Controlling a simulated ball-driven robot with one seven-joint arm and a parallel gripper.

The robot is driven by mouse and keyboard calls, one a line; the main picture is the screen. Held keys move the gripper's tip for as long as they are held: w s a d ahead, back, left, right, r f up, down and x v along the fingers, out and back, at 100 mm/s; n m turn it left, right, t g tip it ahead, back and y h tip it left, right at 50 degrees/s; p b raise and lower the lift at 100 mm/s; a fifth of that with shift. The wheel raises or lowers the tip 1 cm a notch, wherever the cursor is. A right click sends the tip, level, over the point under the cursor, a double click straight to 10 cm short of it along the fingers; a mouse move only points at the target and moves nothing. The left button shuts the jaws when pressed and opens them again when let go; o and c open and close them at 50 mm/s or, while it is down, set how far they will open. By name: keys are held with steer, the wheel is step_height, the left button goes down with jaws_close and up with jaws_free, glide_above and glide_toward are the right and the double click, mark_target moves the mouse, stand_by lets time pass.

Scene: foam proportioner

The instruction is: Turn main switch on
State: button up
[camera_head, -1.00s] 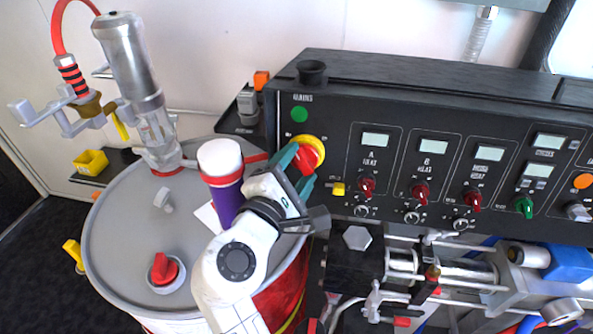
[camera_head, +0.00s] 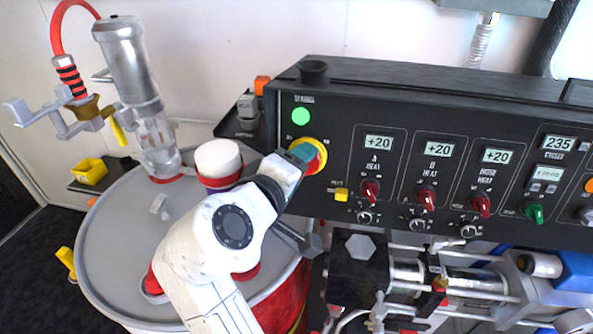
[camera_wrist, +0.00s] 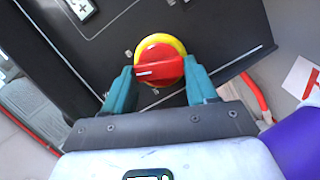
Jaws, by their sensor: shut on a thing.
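The main switch (camera_head: 313,163) is a red rotary knob on a yellow disc at the left end of the black control panel (camera_head: 345,205). In the wrist view the red knob (camera_wrist: 159,68) sits between the two teal fingertips of my gripper (camera_wrist: 160,85). My gripper (camera_head: 303,153) is shut on the knob and partly covers it in the head view. The green lamp (camera_head: 300,116) above the switch is bright. The displays are lit, with +20 on the A heat display (camera_head: 379,142) and 235 on the upper right display (camera_head: 559,143).
A grey drum (camera_head: 110,225) stands at the left under my arm, with a white-capped purple cylinder (camera_head: 218,157) and a metal pump (camera_head: 133,65) on it. Several red knobs and a green knob (camera_head: 534,213) line the panel. Pipework lies below the panel.

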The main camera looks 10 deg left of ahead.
steer(key=shift+d+m+g+y+b, duration=0.1)
steer(key=shift+m+g+y+b, duration=0.3)
steer(key=shift+m, duration=1.5)
steer(key=o, duration=1.1)
steer(key=shift+c, duration=0.2)
steer(key=shift+r, duration=0.1)
steer(key=b+v, duration=0.1)
steer(key=v, duration=0.9)
steer(key=shift+s+b, duration=0.3)
steer(key=shift+s, duration=0.05)
